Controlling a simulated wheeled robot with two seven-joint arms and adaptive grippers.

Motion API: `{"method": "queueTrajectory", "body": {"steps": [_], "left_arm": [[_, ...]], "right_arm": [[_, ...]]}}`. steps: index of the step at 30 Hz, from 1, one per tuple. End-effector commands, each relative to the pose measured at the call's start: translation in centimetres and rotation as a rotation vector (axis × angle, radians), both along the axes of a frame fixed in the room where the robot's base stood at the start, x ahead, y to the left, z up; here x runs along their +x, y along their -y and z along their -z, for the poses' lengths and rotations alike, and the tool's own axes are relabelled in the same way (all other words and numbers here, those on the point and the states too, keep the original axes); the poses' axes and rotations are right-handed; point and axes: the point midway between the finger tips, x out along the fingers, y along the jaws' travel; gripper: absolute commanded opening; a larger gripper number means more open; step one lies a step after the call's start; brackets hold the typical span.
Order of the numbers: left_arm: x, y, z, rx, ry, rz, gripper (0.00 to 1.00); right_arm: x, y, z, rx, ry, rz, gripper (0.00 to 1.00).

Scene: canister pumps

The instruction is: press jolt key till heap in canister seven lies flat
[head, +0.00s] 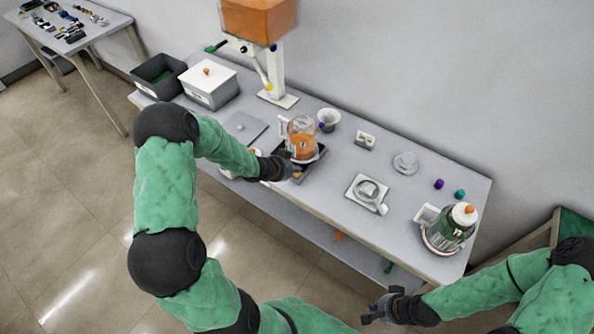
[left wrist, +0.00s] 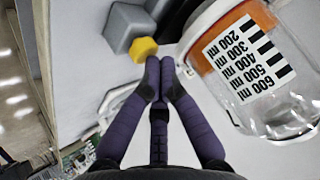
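A clear canister (head: 302,143) with orange contents and a white handle stands on a dark base (head: 313,166) on the table. I cannot read a seven on it or tell whether its heap is flat. In the left wrist view the canister (left wrist: 285,100) shows a millilitre scale. A yellow-orange key (left wrist: 143,49) sits beside a grey block (left wrist: 125,25); the key also shows in the head view (head: 297,175). My left gripper (left wrist: 160,62) is shut and empty, its tips close to the key; contact is unclear. My right gripper (head: 372,309) looks open and empty, off the table's front.
A second canister (head: 450,230) with green contents stands at right. A small white scale (head: 367,192) lies between.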

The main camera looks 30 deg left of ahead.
Motion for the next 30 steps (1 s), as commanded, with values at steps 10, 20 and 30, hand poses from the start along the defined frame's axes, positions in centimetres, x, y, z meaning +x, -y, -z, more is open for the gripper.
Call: {"method": "queueTrajectory", "body": {"steps": [10, 20, 30], "left_arm": [[-0.1, 0.1, -1.7, 0.0, -0.003, 0.001, 0.0], [-0.1, 0.0, -2.1, 0.0, -0.001, 0.0, 0.0], [0.0, 0.0, -3.3, 0.0, 0.0, 0.0, 0.0]], "right_arm": [[0.0, 0.0, -1.6, 0.0, 0.0, 0.0, 0.0], [0.0, 0.0, -2.0, 0.0, 0.0, 0.0, 0.0], [0.0, 0.0, -3.1, 0.0, 0.0, 0.0, 0.0]]}}
